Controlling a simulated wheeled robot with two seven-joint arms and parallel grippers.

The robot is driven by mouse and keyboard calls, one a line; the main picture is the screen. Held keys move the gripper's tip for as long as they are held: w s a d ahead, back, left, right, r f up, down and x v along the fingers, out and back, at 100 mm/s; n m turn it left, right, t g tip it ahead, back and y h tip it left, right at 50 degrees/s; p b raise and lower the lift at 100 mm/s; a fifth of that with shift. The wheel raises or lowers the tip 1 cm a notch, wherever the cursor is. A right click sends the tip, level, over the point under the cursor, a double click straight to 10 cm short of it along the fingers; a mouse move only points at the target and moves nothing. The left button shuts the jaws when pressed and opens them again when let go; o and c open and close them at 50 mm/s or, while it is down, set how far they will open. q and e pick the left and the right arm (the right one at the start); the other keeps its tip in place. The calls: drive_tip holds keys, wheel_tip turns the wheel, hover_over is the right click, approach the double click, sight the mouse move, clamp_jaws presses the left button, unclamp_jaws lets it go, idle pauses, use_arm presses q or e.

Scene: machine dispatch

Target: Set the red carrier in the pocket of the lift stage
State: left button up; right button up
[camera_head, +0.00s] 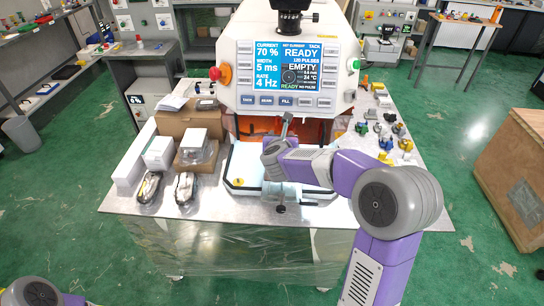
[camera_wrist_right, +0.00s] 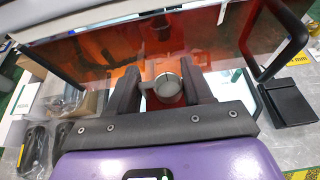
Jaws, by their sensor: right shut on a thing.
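My right gripper (camera_wrist_right: 162,76) is shut on a grey, round-faced piece (camera_wrist_right: 168,90) between its two dark fingers in the right wrist view. I cannot tell whether this piece belongs to the carrier; no red shows on it. In the head view my right arm reaches in from the right, and its wrist is in front of the machine's opening (camera_head: 312,131). My left gripper is not in view; only a bit of that arm shows.
The machine's screen (camera_head: 288,72) reads READY and EMPTY. Cardboard and white boxes (camera_head: 160,152) and two wrapped packs (camera_head: 186,188) stand left. Several small coloured parts (camera_head: 385,142) lie right. Black bars (camera_wrist_right: 285,48) flank the gripper, with orange panels behind. A black box (camera_wrist_right: 284,101) lies right.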

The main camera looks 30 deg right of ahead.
drive_tip(key=f, duration=0.1)
drive_tip(key=f+b, duration=0.1)
drive_tip(key=f, duration=0.3)
drive_tip(key=shift+s+f+b, duration=0.15)
drive_tip(key=shift+s+b, duration=0.2)
wheel_tip(320, 180, down, 4)
drive_tip(key=shift+w+f+b, duration=0.1)
drive_tip(key=shift+f+b, duration=0.1)
drive_tip(key=shift+b, duration=0.4)
drive_tip(key=o, duration=1.1)
drive_tip(key=shift+r, duration=0.15)
